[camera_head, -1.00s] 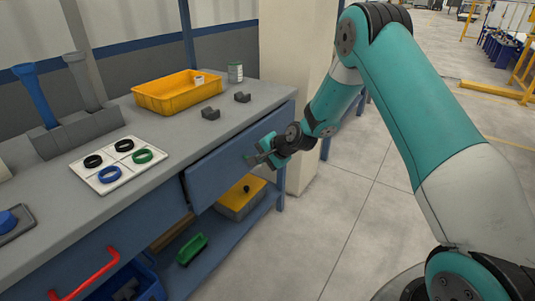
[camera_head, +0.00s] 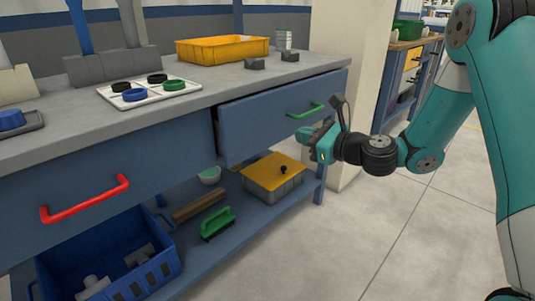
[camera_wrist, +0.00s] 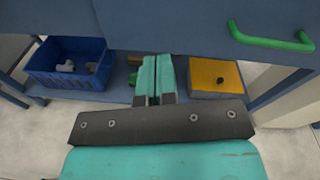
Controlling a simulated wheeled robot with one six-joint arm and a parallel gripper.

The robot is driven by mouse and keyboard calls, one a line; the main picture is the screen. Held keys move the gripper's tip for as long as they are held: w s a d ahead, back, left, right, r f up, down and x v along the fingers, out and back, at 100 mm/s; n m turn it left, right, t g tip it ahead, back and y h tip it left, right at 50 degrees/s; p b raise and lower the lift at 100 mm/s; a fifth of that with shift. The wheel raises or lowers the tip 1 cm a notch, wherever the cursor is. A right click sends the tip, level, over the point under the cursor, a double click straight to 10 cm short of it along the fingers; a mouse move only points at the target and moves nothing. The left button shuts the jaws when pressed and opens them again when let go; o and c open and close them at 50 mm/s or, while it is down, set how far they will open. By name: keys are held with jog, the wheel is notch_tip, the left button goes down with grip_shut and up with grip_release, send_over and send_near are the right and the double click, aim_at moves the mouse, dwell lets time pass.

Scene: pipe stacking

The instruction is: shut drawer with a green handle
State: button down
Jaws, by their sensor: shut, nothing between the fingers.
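The drawer with the green handle (camera_head: 305,109) is at the right of the workbench. Its blue front (camera_head: 265,122) sticks out a little from the bench, so it is partly open. The wrist view also shows the green handle (camera_wrist: 271,37) at the upper right, with the drawer front above my fingers. My gripper (camera_head: 313,138) is shut and empty, in front of the drawer and just below and right of the handle in the head view. I see no grip on the handle. In the wrist view my gripper (camera_wrist: 155,75) points below the drawer front.
A drawer with a red handle (camera_head: 86,199) is at the left. The lower shelf holds a blue crate (camera_head: 150,268), a green brush (camera_head: 218,222) and a yellow-lidded box (camera_head: 262,172). A yellow tray (camera_head: 222,50) stands on the benchtop. Floor at right is clear.

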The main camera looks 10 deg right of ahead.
jog(key=f+m+t+b, duration=0.1)
jog(key=m+b, duration=0.1)
jog(key=m, duration=0.1)
jog(key=p, duration=0.8)
send_near(260, 120)
jog(key=b+x, duration=0.1)
jog(key=x, duration=0.6)
jog(key=shift+w+a+f, duration=0.1)
jog(key=shift+w, duration=0.1)
